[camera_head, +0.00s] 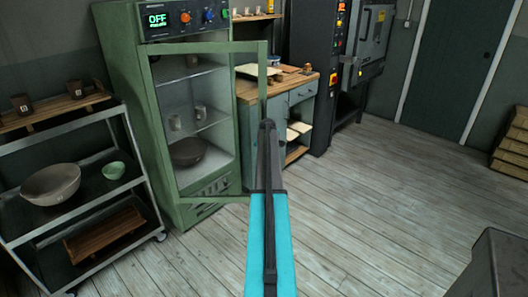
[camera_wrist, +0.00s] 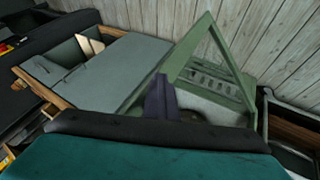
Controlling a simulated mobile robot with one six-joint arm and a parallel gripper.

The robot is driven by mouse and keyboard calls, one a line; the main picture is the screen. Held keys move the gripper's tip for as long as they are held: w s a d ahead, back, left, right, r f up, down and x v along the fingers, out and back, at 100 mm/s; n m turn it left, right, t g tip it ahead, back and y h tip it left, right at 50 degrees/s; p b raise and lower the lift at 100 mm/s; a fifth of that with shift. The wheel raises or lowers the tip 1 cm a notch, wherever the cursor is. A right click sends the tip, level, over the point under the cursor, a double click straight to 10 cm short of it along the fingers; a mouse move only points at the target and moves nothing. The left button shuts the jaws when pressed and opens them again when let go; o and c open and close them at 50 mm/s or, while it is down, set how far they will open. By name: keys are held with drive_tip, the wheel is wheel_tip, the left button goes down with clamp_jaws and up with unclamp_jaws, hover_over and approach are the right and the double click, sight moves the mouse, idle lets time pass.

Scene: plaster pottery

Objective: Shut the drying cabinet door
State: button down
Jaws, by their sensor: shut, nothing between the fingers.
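The drying cabinet (camera_head: 122,60) is a tall green unit left of centre in the head view. Its glazed, green-framed door (camera_head: 205,48) stands partly open, with its right edge out past the cabinet body. Grey cups and a dark bowl show through the glass. My gripper (camera_head: 268,124) is shut and empty, close to the door's right upright in the picture; I cannot tell whether they touch. In the wrist view the shut fingers (camera_wrist: 162,85) show beside the slanting green door frame (camera_wrist: 228,62). My turquoise arm hides some floor, and the hinge line is unclear.
A wheeled shelf rack (camera_head: 25,152) with bowls stands left of the cabinet. A wood-topped workbench (camera_head: 295,84) stands right behind my gripper, beside a dark kiln unit (camera_head: 310,60). The plank floor (camera_head: 395,190) at right is clear. A dark grey block (camera_head: 495,265) is at lower right.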

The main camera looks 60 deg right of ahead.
drive_tip(key=shift+w+d+r, duration=0.1)
drive_tip(key=shift+w+d, duration=0.1)
drive_tip(key=shift+d, duration=0.1)
drive_tip(key=shift+a, duration=0.15)
drive_tip(key=s+a+r+b, duration=0.2)
drive_tip(key=s+a+r, duration=0.2)
drive_tip(key=s+r, duration=0.4)
drive_tip(key=shift+s+a, duration=0.2)
idle(0.7)
drive_tip(key=shift+w, duration=0.1)
